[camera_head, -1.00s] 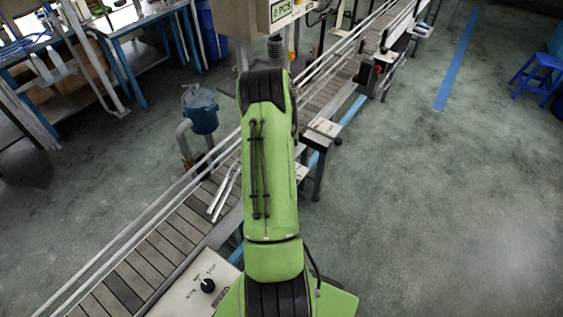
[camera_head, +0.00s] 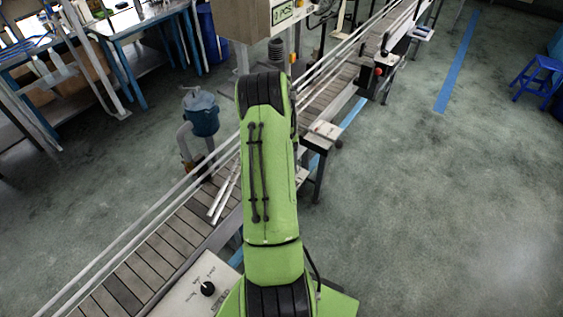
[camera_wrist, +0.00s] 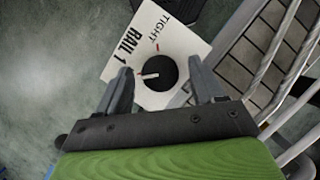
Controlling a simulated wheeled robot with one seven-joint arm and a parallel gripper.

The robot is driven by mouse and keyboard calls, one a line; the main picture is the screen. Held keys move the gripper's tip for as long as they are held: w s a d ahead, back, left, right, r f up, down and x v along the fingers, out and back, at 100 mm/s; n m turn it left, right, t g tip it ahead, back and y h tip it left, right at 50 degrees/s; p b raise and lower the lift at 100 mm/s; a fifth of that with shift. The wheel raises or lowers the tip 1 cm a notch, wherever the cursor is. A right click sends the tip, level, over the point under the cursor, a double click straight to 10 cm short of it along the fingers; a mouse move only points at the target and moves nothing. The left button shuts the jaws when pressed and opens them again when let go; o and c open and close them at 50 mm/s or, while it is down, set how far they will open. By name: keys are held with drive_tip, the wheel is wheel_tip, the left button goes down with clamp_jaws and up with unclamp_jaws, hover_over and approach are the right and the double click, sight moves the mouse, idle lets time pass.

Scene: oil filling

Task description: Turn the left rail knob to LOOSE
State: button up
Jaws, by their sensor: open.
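In the wrist view a round black knob (camera_wrist: 158,73) sits on a white plate (camera_wrist: 128,50) marked "RAIL 1" and "TIGHT". Its white pointer line points toward the left of the picture, at the left finger. A small red mark is on the plate above the knob, near "TIGHT". No "LOOSE" label is readable. My gripper (camera_wrist: 160,70) is open, with one finger on each side of the knob in the picture. I see no clear contact, and I cannot tell how far the fingertips are from the plate. In the head view my green arm hides the gripper.
A slatted conveyor (camera_head: 145,255) with metal guide rails runs diagonally beside my arm. A white control box (camera_head: 185,298) with another black knob (camera_head: 208,289) stands at the lower left. A blue motor-like unit (camera_head: 202,115) is behind the conveyor.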

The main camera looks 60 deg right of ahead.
drive_tip(key=p+v, duration=0.2)
drive_tip(key=v, duration=1.3)
drive_tip(key=shift+r, duration=0.45)
